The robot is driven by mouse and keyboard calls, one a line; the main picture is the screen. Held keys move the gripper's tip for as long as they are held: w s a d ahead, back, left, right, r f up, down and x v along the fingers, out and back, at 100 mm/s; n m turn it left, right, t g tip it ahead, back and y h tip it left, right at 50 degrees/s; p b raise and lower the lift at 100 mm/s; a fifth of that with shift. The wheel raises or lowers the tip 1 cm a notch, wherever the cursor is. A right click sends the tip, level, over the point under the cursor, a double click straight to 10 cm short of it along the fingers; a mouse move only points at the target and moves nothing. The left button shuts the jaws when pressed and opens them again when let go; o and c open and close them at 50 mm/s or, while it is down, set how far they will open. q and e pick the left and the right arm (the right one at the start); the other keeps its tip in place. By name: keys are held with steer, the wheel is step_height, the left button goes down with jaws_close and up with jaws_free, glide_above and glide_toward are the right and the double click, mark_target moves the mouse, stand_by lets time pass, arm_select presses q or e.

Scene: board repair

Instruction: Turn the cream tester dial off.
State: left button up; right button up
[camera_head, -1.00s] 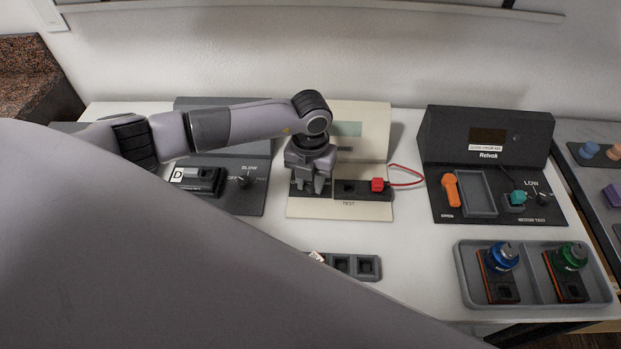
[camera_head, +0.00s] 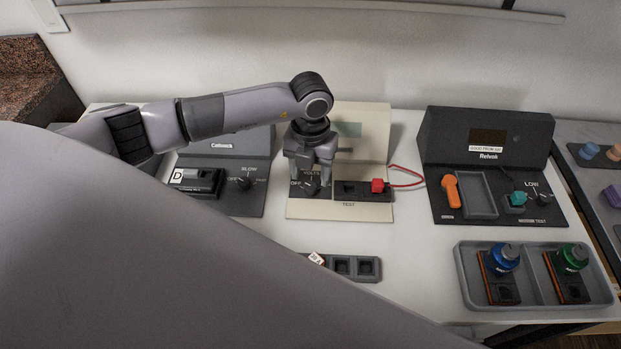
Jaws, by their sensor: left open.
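The cream tester (camera_head: 374,145) stands at the back middle of the table, with its base plate lying in front. Its dark dial (camera_head: 312,188) sits at the left of that plate, beside the labels OFF and VOLTS. I cannot tell for sure which mark the dial points to. My left gripper (camera_head: 311,176) points down just above and behind the dial, open, with its fingers apart and nothing between them. The gripper hides the left part of the tester's face. My right gripper is not in view.
A red plug (camera_head: 377,186) with a red wire sits right of the dial. A dark tester (camera_head: 486,140) stands to the right, and a grey one (camera_head: 240,147) to the left. A grey tray (camera_head: 463,285) with two modules lies front right.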

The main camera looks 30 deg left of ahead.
mark_target(310, 186)
arm_select(q)
steer(key=shift+r, duration=1.85)
steer(key=shift+s+f, duration=0.1)
